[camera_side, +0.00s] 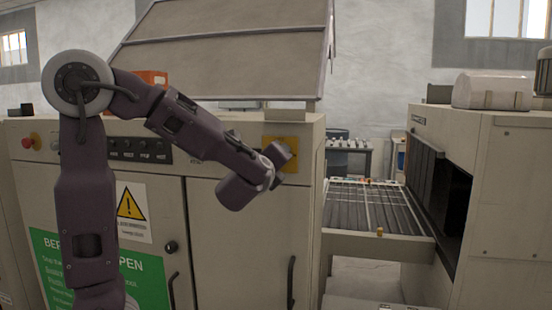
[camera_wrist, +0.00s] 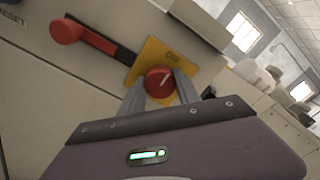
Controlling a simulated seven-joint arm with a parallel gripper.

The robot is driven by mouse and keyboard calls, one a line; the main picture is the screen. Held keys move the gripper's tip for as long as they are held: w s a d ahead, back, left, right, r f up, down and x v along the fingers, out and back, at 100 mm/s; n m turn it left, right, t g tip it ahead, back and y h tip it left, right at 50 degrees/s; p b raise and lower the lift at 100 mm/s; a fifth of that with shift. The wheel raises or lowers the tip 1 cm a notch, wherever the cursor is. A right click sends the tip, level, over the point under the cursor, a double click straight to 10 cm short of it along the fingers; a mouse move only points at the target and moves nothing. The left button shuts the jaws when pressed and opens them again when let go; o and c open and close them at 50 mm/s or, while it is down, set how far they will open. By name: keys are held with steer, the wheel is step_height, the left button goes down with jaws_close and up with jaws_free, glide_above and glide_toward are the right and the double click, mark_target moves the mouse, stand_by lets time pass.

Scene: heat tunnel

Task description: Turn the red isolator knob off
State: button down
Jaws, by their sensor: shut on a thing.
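The red isolator knob (camera_wrist: 159,82) sits on a yellow plate (camera_wrist: 153,57) and shows in the wrist view with a light pointer line on its face. The line runs at a slant in that tilted view. My gripper (camera_wrist: 160,88) has one finger on each side of the knob and is shut on it. In the side view my gripper (camera_side: 277,155) is at the yellow plate (camera_side: 270,142) on the upper right of the cabinet front. There the gripper hides the knob.
A red handle (camera_wrist: 68,31) on a dark bar lies beside the plate in the wrist view. The cabinet (camera_side: 232,222) has dark door handles below. A roller conveyor (camera_side: 370,208) runs right to a machine with a dark opening (camera_side: 455,207). A raised hood (camera_side: 230,45) stands above.

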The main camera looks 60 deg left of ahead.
stand_by(0.4)
steer(key=c, duration=0.9)
jaws_free()
steer(key=v, duration=0.7)
steer(key=shift+s, duration=0.1)
